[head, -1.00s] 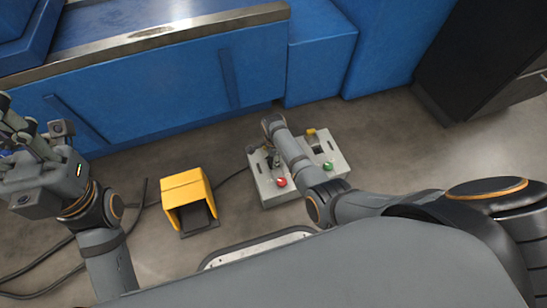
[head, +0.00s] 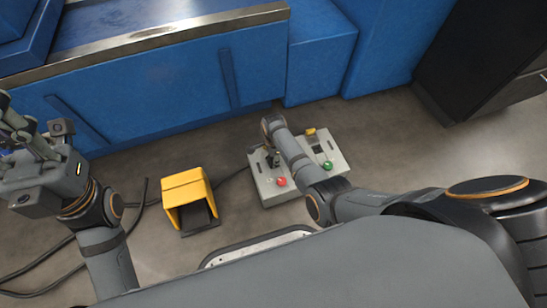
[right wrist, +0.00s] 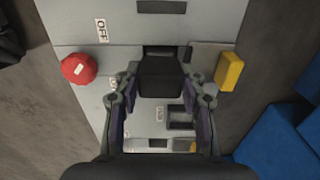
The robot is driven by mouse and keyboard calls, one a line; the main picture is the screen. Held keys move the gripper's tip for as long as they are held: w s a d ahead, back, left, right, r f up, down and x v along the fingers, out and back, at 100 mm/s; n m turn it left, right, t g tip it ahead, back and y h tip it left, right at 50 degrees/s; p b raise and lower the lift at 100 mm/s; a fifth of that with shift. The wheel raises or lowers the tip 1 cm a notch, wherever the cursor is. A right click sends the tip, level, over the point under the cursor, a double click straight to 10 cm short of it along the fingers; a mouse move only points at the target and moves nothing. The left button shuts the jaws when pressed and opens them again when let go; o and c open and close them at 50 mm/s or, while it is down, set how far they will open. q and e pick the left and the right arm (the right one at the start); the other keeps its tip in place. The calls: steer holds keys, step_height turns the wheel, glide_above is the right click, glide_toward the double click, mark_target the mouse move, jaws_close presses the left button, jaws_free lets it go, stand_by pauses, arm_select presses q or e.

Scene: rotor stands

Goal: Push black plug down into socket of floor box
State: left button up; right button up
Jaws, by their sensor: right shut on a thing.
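The grey floor box (head: 262,190) stands on the floor in the middle of the head view; its top fills much of the right wrist view (right wrist: 90,30). In the right wrist view, my right gripper (right wrist: 160,84) is shut on the black plug (right wrist: 160,72), one finger on each side. The plug is over a dark opening in the box top, and how deep it sits cannot be told. In the head view my right arm partly covers the box and the plug cannot be made out. My left gripper (head: 12,125) is raised at the left, away from the box; its jaw state is unclear.
The box top has a red button (right wrist: 78,68), a yellow part (right wrist: 229,71) and a green button (head: 327,166). A yellow pedal housing (head: 185,188) stands left of the box, with dark cables on the floor. A blue machine (head: 160,90) stands behind.

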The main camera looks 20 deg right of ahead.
steer(key=shift+f, duration=0.35)
stand_by(0.3)
steer(key=o, duration=1.3)
steer(key=shift+o, duration=0.2)
